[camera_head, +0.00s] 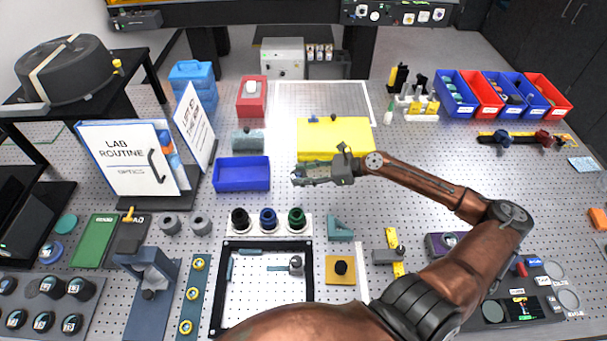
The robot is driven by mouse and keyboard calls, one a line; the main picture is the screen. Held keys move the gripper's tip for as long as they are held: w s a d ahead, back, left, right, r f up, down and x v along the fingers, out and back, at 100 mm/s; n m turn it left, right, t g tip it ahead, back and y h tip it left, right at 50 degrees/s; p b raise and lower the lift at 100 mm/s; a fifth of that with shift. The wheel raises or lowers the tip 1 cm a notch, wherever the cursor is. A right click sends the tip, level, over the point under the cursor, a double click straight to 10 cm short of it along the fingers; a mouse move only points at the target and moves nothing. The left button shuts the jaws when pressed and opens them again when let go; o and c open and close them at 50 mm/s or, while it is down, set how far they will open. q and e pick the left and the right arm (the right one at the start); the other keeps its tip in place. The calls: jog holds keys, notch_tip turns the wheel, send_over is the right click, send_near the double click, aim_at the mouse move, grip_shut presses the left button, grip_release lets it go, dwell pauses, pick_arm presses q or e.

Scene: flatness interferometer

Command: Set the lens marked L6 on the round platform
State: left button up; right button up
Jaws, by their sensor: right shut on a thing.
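My right gripper (302,175) is over the middle of the bench, between the blue tray and the yellow block. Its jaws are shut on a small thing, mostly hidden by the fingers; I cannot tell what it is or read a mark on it. A group of dark round lens-like pieces with small labels (43,321) stands on a grey rack at the lower left; the labels are too small to read, so I cannot pick out L6. I cannot identify the round platform with certainty. My left gripper is not in view.
A blue tray (242,187) and a yellow block (335,150) flank the gripper. Below are three dark knobbed mounts on a white strip (255,234) and a black square frame (225,290). A lab binder (125,150) stands left; blue and red bins (455,105) stand at the back right.

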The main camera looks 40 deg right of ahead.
jog(key=s+a+r+p, duration=0.3)
jog(key=s+a+r, duration=0.2)
jog(key=s+a, duration=0.2)
jog(key=w+a+r+n+g+y, duration=0.1)
jog(key=a+n+g+y, duration=0.1)
jog(key=a, duration=1.4)
jog(key=shift+w+n+g+y, duration=0.3)
jog(key=shift+w+n+y, duration=0.1)
jog(key=shift+n, duration=0.1)
jog(key=shift+r, duration=0.1)
jog(key=s+d+m+t+h, duration=0.2)
jog(key=d+m, duration=0.1)
jog(key=d, duration=1.3)
jog(key=shift+f+t+h, duration=0.3)
jog(key=shift+f+t, duration=0.1)
